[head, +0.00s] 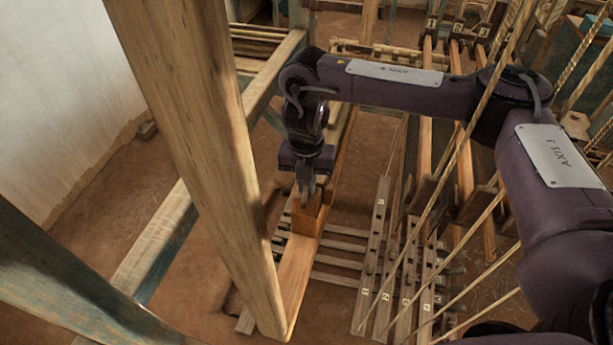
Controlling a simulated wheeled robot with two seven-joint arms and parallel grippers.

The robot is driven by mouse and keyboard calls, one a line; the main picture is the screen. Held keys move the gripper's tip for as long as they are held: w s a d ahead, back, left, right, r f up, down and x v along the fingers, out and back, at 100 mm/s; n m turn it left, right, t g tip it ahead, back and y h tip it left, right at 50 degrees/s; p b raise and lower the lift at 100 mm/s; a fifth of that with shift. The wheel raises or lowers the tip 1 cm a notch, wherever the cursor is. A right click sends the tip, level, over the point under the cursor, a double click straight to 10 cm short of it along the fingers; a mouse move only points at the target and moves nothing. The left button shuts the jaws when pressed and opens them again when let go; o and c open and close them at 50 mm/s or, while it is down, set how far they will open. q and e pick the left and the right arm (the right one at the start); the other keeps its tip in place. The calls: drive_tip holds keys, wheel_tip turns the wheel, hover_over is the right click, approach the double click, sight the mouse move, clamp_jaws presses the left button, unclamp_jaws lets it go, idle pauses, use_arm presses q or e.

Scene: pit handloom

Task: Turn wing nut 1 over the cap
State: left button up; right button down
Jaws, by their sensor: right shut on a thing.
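My right gripper (306,190) points down at the top of a small orange-brown wooden block (306,220), which looks like the cap. The block sits on a long wooden beam (291,273). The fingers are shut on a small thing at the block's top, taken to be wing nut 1. The nut itself is hidden by the fingers and too small to make out. My left gripper is not in view.
A thick wooden post (200,140) rises close on the left of the gripper. Numbered treadles (375,255) lie to the right, below slanting ropes (440,190). Numbered bars (457,60) stand at the back right. Bare earth floor (90,165) shows at left.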

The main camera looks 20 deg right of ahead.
sight(306, 184)
drive_tip(key=shift+r+m, duration=0.1)
drive_tip(key=shift+m, duration=0.7)
drive_tip(key=shift+w, duration=0.1)
drive_tip(key=c, duration=1.5)
unclamp_jaws()
drive_tip(key=shift+o, duration=0.2)
drive_tip(key=shift+r+b, duration=0.45)
drive_tip(key=shift+r, duration=3.4)
